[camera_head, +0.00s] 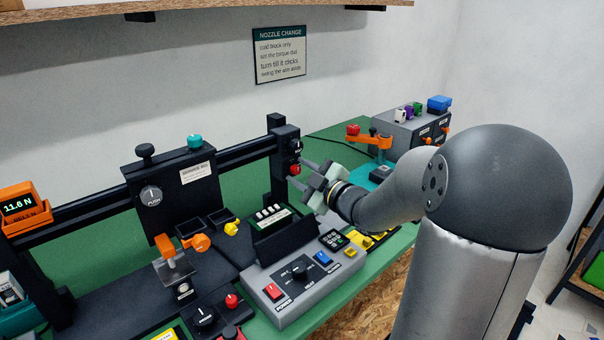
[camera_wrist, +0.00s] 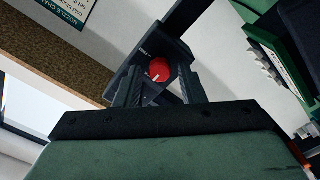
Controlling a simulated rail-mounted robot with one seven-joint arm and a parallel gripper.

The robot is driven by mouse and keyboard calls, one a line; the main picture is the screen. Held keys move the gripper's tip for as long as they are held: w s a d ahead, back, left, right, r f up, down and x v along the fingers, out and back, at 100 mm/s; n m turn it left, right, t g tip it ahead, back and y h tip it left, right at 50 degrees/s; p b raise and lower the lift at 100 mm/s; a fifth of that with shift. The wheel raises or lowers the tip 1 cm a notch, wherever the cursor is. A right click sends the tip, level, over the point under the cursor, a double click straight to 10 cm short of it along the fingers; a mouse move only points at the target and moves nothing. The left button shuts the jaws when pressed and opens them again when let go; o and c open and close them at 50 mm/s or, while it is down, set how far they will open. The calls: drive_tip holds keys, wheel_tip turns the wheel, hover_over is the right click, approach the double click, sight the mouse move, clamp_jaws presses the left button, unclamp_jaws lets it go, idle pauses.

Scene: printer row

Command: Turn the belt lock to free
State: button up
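The red knob (camera_head: 294,169) sits on the black block (camera_head: 283,142) at the right end of the black rail. In the wrist view the red knob (camera_wrist: 159,72) shows a white pointer line, ahead of my gripper (camera_wrist: 161,88) and between the two fingers in the picture. My gripper (camera_head: 298,174) is open, with its fingers spread and pointing at the block from the right. Gaps show on both sides of the knob. I cannot tell whether the fingertips reach around it.
An orange readout (camera_head: 19,206) shows 11.6 N at the left end of the rail. A grey control box (camera_head: 300,280) with buttons and a dial stands in front, below my gripper. A grey box (camera_head: 412,130) and an orange bracket (camera_head: 370,140) stand at the back right.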

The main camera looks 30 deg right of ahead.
clamp_jaws()
drive_tip(key=shift+m+p, duration=0.3)
drive_tip(key=shift+p, duration=0.1)
drive_tip(key=m+p, duration=0.2)
drive_tip(key=shift+r+m+p, duration=0.15)
drive_tip(key=shift+m+p, duration=0.15)
drive_tip(key=shift+p, duration=0.05)
drive_tip(key=m+p, duration=0.3)
drive_tip(key=shift+m, duration=0.3)
drive_tip(key=m+p, duration=0.4)
drive_tip(key=m, duration=0.2)
drive_tip(key=shift+d+p, duration=0.1)
drive_tip(key=shift+p, duration=0.25)
drive_tip(key=m+p, duration=0.3)
drive_tip(key=m, duration=0.2)
drive_tip(key=shift+f, duration=0.2)
drive_tip(key=shift+f+m, duration=0.1)
drive_tip(key=shift+m, duration=0.2)
